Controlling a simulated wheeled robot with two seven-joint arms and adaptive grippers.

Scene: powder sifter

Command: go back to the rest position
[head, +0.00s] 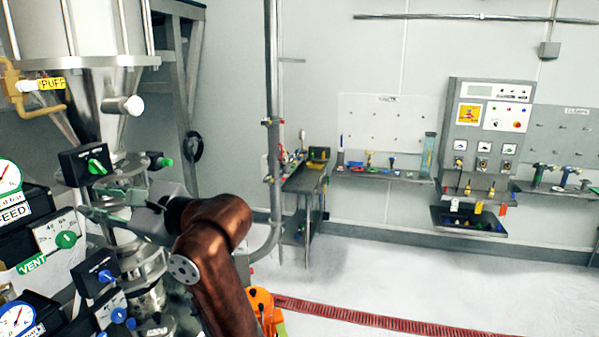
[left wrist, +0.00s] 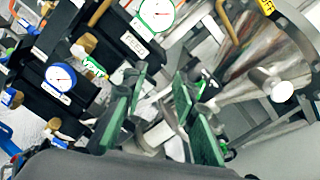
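My left gripper (head: 105,207) is at the left of the head view, beside the metal sifter column, with its copper-brown arm coming up from below. In the left wrist view the left gripper (left wrist: 161,88) has its green-padded fingers apart, with a gap and no held object visible between them. Near it are the VENT dial (head: 66,240) with a green knob and a black valve box (head: 92,164) with a green handle. I cannot tell whether the gripper touches any of these. My right gripper is in neither view.
The steel hopper (head: 80,100) stands above. The FEED gauge (head: 8,177) and a blue-knobbed box (head: 98,272) crowd the left. An orange object (head: 262,308) is by my arm. A side bench (head: 305,180) and control panel (head: 487,130) stand far off. The white floor (head: 400,270) is open.

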